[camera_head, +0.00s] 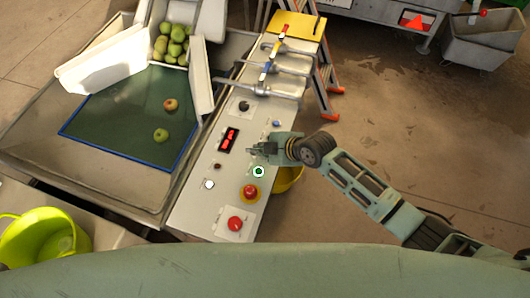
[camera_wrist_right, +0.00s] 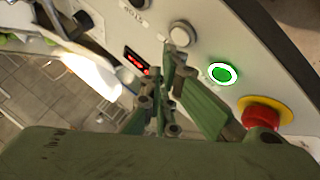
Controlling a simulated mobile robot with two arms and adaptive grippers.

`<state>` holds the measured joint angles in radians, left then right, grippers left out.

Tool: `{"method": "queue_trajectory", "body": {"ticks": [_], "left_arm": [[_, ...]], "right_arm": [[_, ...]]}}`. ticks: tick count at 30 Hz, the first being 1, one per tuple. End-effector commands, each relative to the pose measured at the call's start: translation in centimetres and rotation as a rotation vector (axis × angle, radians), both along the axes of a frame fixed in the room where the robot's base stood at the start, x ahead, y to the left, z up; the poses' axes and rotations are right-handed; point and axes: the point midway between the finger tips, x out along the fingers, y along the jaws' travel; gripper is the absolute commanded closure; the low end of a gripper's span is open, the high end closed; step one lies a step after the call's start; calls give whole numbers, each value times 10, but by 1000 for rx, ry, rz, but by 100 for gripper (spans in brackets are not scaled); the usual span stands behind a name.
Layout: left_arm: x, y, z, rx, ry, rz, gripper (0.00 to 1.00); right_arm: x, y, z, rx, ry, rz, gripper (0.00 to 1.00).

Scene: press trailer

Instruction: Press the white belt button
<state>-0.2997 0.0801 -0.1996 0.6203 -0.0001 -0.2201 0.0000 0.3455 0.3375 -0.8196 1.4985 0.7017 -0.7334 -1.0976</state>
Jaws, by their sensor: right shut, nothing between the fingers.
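A small white button (camera_head: 209,184) sits on the grey control panel (camera_head: 197,205), near its lower left edge in the head view. My right gripper (camera_head: 254,150) is over the panel, up and to the right of the white button and close to the green-lit button (camera_head: 258,171). Its fingers are shut and empty. In the wrist view the shut fingers (camera_wrist_right: 169,60) point at the panel beside a pale round button (camera_wrist_right: 180,34); I cannot tell whether they touch the panel. My left gripper is not in view.
A red emergency button (camera_head: 250,191), another red button (camera_head: 235,223) and a red display (camera_head: 228,140) are on the panel. Levers (camera_head: 270,88) stand at its far end. Left is a dark green belt (camera_head: 130,115) with apples; a yellow-green bucket (camera_head: 45,238) is lower left.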

Motion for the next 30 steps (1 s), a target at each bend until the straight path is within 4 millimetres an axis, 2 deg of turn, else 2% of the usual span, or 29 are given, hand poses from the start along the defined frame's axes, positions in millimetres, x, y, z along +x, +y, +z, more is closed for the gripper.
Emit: {"method": "queue_trajectory", "body": {"ticks": [13, 30], "left_arm": [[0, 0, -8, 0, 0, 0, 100], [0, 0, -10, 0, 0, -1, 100]], "right_arm": [[0, 0, -9, 0, -1, 1, 100], [0, 0, -11, 0, 0, 0, 100]]}}
